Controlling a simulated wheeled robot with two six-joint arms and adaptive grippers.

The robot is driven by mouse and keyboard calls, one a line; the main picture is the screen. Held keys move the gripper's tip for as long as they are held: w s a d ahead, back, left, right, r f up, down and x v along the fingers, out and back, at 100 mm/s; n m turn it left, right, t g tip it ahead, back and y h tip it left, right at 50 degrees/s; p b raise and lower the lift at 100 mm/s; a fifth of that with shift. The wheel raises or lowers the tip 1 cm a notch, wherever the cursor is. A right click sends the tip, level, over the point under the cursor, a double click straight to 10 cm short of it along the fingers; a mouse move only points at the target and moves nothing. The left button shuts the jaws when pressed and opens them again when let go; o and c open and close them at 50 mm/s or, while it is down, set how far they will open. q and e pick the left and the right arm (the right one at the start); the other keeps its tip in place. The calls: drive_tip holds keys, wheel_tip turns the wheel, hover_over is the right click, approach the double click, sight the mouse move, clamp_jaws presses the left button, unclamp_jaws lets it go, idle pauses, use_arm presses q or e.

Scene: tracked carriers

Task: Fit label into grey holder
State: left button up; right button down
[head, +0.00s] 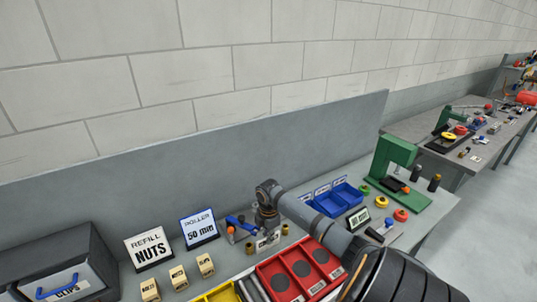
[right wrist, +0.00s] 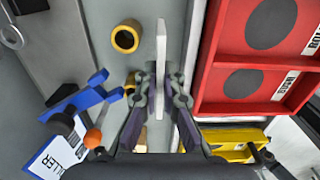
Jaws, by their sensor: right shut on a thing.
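My right gripper (head: 267,226) reaches in from the right over the bench and points down. In the right wrist view my right gripper (right wrist: 160,80) is shut on the thin white label (right wrist: 161,50), seen nearly edge-on between the fingertips. The label (head: 268,243) also shows below the gripper in the head view, with dark print too small to read. It is held upright, just behind the red tray. I cannot tell whether it touches anything beneath it. I cannot make out the grey holder with certainty. My left gripper is not in view.
A red tray (head: 262,272) with round dark pads stands in front of the gripper. A blue tool (right wrist: 85,97) and a brass ring (right wrist: 126,37) lie left of the label in the wrist view. Signs (head: 148,247), blue bins (head: 338,200) and a green press (head: 392,160) stand around.

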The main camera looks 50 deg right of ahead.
wheel_tip(320, 180, down, 2)
drive_tip(key=shift+s+f+p, duration=0.1)
drive_tip(key=shift+f+p, duration=0.1)
drive_tip(key=shift+p, duration=0.35)
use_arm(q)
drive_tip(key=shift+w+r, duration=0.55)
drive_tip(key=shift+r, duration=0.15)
use_arm(e)
drive_tip(key=shift+f, duration=0.4)
drive_tip(key=c, duration=1.5)
unclamp_jaws()
drive_tip(key=shift+r, duration=0.15)
wheel_tip(320, 180, up, 12)
drive_tip(key=b, duration=0.3)
drive_tip(key=shift+o, duration=0.5)
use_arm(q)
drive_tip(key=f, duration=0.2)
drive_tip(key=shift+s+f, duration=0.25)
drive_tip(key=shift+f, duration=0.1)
